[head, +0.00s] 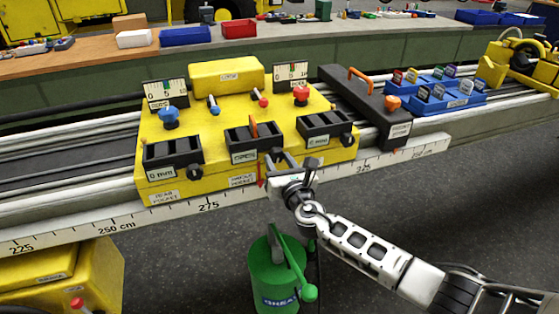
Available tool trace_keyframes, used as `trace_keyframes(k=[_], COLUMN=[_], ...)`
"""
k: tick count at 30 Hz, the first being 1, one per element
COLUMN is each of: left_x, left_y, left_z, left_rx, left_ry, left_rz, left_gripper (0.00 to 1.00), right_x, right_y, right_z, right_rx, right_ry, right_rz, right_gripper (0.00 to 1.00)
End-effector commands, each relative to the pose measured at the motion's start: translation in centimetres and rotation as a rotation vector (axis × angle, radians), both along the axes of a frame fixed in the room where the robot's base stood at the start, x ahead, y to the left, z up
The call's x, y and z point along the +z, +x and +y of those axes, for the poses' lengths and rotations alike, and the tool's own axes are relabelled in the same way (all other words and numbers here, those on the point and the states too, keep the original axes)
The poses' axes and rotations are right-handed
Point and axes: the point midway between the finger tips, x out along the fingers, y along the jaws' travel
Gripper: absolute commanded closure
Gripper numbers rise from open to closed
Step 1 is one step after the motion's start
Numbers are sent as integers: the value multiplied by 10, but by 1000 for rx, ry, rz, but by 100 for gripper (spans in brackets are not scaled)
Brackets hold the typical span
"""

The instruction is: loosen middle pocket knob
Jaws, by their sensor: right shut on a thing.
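The yellow block (222,185) on the rail carries three black pockets along its front. The middle pocket (246,145) has a small white label and an orange piece standing in it. My right gripper (279,160) reaches in from the lower right and is shut on the middle pocket knob (276,153), which it mostly hides, at the right end of that pocket. The rear pocket knob (195,172) and the right pocket's knob (347,140) are dark and uncovered. My left gripper is not in view.
A blue knob (170,117) and red knob (301,96) stand on the block. A dark box with an orange handle (362,81) and blue trays (452,101) lie to the right. A green grease can (272,278) stands below my right arm.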

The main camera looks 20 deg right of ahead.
Motion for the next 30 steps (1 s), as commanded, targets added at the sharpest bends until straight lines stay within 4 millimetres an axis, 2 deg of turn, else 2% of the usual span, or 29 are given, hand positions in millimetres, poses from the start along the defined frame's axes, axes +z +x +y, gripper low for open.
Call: trace_keyframes(k=[15,16,17,18,26,30], left_x=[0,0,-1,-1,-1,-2], left_y=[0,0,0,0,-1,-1], left_z=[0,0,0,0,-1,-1], left_rx=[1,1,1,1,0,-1], left_ry=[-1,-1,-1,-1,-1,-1], left_rz=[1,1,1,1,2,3], left_gripper=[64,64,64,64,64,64], right_x=[-1,-1,-1,-1,-1,-1], right_y=[0,0,0,0,-1,-8], right_z=[0,0,0,0,0,-1], right_rx=[0,0,0,0,0,1], right_ry=[-17,-17,-17,-16,-16,-16], right_rz=[1,1,1,1,0,0], right_gripper=[85,54,46,42,42,42])
